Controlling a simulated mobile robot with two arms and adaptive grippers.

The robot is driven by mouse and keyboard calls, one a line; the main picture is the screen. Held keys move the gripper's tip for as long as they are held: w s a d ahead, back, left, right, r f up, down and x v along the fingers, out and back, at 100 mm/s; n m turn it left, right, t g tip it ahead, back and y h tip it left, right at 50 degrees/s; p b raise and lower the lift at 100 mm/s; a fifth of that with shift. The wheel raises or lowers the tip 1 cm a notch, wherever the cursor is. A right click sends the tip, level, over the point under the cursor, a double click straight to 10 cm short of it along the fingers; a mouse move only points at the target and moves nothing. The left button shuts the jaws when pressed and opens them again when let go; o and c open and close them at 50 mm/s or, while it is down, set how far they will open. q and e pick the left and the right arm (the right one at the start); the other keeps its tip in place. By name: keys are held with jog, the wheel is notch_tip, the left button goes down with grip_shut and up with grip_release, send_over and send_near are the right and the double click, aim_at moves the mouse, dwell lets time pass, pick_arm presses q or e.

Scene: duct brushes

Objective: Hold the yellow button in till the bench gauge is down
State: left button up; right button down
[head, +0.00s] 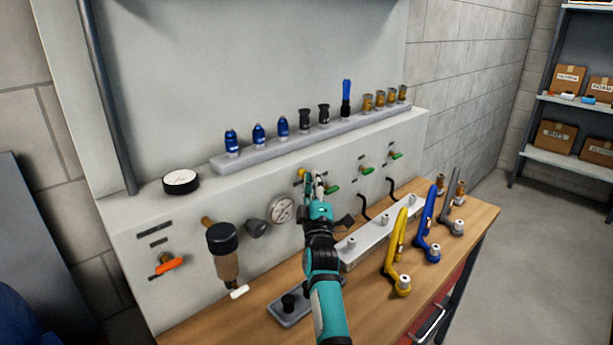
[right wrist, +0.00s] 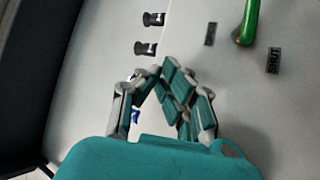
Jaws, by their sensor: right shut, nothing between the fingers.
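The yellow button (head: 301,173) shows on the light grey panel in the head view, partly covered by my right gripper. My right gripper (head: 315,178) is shut and empty, its fingertips right at the button; I cannot tell whether they touch it or whether it is pressed in. In the right wrist view the shut fingers (right wrist: 158,72) point at the panel and the button is hidden. A round white-faced gauge (head: 282,210) sits on the panel just left of the gripper; its needle is too small to read. My left gripper is not in view.
Green valve handles (head: 366,170) are close to the right of my gripper; one also shows in the right wrist view (right wrist: 246,24). A ledge (head: 222,165) with several fittings runs above. Yellow (head: 395,245) and blue (head: 425,225) tools stand on the wooden bench (head: 370,309).

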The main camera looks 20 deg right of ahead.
dwell(0.7)
jog(key=shift+s+d+p, duration=0.3)
jog(key=shift+s+p, duration=0.45)
jog(key=shift+s, duration=0.2)
jog(key=s+p, duration=0.1)
jog(key=s+d+p, duration=0.1)
jog(key=s, duration=0.1)
jog(key=s+p, duration=0.1)
jog(key=shift+s+d, duration=0.35)
jog(key=shift+f, duration=0.15)
